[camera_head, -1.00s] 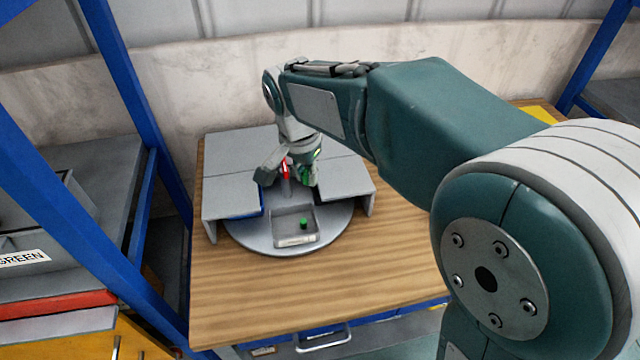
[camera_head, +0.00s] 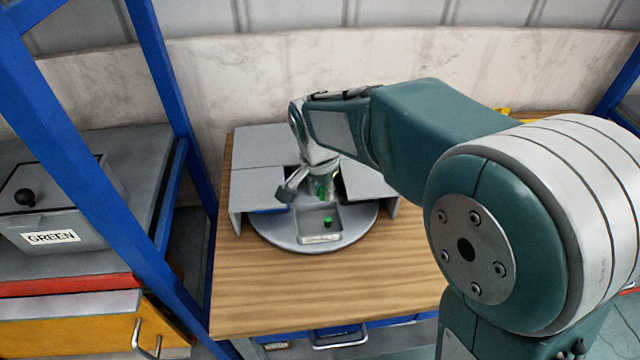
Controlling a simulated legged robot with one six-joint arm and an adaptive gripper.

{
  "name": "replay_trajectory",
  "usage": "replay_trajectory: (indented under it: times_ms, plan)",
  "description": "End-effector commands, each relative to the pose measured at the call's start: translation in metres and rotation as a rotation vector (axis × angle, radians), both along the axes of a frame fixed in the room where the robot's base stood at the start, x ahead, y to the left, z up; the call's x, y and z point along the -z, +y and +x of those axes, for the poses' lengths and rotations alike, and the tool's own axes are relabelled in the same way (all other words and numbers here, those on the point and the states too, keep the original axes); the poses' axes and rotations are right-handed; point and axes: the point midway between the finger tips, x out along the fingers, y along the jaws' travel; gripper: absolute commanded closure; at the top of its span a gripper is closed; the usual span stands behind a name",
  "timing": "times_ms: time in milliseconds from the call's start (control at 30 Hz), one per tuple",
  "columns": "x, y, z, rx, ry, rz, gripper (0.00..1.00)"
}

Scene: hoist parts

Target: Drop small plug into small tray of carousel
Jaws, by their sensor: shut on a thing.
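The carousel (camera_head: 290,244) is a round grey disc on the wooden table, partly under grey cover plates. Its small tray (camera_head: 305,233), an open grey box with a pale label on its front, faces me. A small green piece (camera_head: 328,222) is in this tray. My gripper (camera_head: 308,192) is over the carousel, just behind and above the tray, pointing down. It is shut on a small green thing (camera_head: 321,189), which looks like the small plug. The fingers hide part of it, and its exact shape is too small to tell.
Grey cover plates (camera_head: 262,187) flank the carousel on raised legs. The wooden table (camera_head: 290,295) is bare in front. A blue rack post (camera_head: 165,120) and a lidded grey box (camera_head: 55,215) labelled GREEN stand to the left. A pale wall is behind.

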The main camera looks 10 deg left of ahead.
Motion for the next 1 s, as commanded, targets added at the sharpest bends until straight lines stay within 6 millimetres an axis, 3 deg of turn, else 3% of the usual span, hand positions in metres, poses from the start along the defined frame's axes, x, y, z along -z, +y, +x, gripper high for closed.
replay_trajectory:
  times_ms: [167,200,267,667,833,1000]
  plan:
    - [0.000,0.000,0.000,0.001,0.000,0.000,0.93]
    - [0.000,0.001,0.000,0.001,0.000,-0.001,0.60]
    - [0.000,0.003,0.000,0.000,0.000,-0.004,0.38]
    - [-0.002,0.003,0.000,0.000,-0.001,-0.002,0.38]
    - [-0.024,0.004,-0.002,0.001,-0.004,0.000,0.38]
    - [-0.059,0.011,-0.005,0.000,-0.003,-0.002,0.38]
